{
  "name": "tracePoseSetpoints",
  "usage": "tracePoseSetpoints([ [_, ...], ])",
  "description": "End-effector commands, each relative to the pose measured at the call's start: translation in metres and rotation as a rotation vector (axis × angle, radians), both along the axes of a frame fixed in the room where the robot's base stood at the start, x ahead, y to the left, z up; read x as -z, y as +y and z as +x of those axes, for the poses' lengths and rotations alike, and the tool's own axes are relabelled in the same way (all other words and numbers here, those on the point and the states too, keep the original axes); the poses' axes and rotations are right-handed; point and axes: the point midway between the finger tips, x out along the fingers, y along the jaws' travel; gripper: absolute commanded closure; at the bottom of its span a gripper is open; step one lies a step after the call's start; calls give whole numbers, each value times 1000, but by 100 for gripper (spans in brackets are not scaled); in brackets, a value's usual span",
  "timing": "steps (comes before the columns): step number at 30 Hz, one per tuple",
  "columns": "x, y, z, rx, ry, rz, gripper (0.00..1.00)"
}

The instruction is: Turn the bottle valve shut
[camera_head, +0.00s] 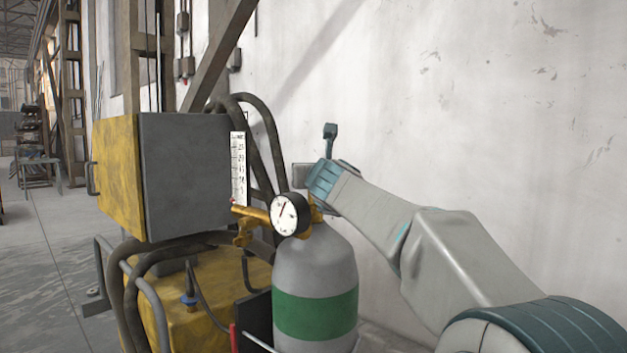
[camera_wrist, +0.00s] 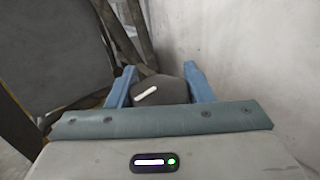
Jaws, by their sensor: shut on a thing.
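The gas bottle (camera_head: 315,265) is grey with a green band and stands upright in the head view. A round white gauge (camera_head: 291,214) and brass fittings (camera_head: 250,212) sit at its top. The valve knob (camera_wrist: 158,92) is dark grey with a white mark that slants up to the right in the wrist view. My gripper (camera_wrist: 161,84) is shut on the knob, with one blue finger on each side of it. In the head view my gripper is behind the gauge, to its right, and hides the knob.
A yellow and grey cabinet (camera_head: 185,178) stands left of the bottle, with dark hoses (camera_head: 262,140) behind and below it. A white scale strip (camera_head: 238,168) is on its right edge. A pale wall (camera_head: 470,110) rises close behind. Open floor (camera_head: 50,265) lies at the left.

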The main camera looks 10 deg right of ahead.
Motion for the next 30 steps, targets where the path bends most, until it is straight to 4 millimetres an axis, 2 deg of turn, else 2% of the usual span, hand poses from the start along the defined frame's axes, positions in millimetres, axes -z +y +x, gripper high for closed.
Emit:
tracePoseSetpoints([
  [14,-2,0,0,7,-3,-2,76],
  [15,-2,0,0,7,-3,-2,48],
  [17,-2,0,0,7,-3,-2,31],
  [26,-2,0,0,7,-1,-1,31],
  [30,-10,0,0,7,-1,-2,31],
])
